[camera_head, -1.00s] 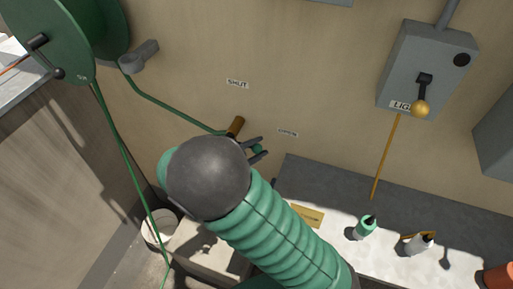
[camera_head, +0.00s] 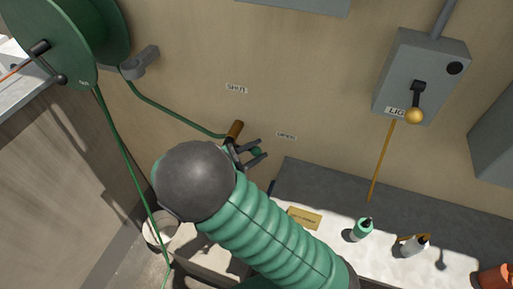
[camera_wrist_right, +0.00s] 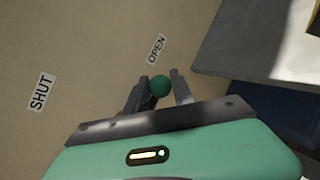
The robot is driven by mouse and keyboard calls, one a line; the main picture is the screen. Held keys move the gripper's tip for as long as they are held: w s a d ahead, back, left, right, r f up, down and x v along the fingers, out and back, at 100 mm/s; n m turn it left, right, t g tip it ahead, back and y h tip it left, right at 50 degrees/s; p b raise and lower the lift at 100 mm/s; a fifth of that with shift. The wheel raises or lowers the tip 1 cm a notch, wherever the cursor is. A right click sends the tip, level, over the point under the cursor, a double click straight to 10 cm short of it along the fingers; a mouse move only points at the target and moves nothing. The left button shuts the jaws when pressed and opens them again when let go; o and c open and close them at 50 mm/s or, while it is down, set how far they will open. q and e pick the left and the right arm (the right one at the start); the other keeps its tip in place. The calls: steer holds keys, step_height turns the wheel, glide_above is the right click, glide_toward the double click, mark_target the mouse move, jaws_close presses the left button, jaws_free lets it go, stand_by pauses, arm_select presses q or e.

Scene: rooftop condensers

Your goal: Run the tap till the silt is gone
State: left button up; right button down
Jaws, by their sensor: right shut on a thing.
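My right gripper (camera_head: 261,151) is shut on a small green ball knob (camera_head: 256,152) close to the wall. In the right wrist view the green knob (camera_wrist_right: 159,85) sits between the two fingers (camera_wrist_right: 159,79). The OPEN label (camera_head: 286,136) is just beyond the fingertips, and the SHUT label (camera_head: 237,88) is up and to the left. A brown-brass tap part (camera_head: 235,130) shows beside the gripper, where a green hose (camera_head: 180,115) meets it. My arm hides the rest of the tap and any water under it. My left gripper is not in view.
A green hose reel (camera_head: 50,45) is at the upper left. A pale bucket (camera_head: 155,232) stands low left, partly behind my arm. A grey switch box (camera_head: 420,75) hangs right. Bottles, including a green-white one (camera_head: 361,230), and a yellow card (camera_head: 305,217) are on the ledge.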

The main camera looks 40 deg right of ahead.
steer(key=shift+w+a+r+n+p, duration=0.1)
steer(key=shift+a+r+n+p, duration=0.05)
steer(key=shift+r+n+p, duration=0.25)
steer(key=c, duration=1.1)
jaws_free()
steer(key=shift+w, duration=0.1)
steer(key=shift+a, duration=0.15)
steer(key=shift+r, duration=0.1)
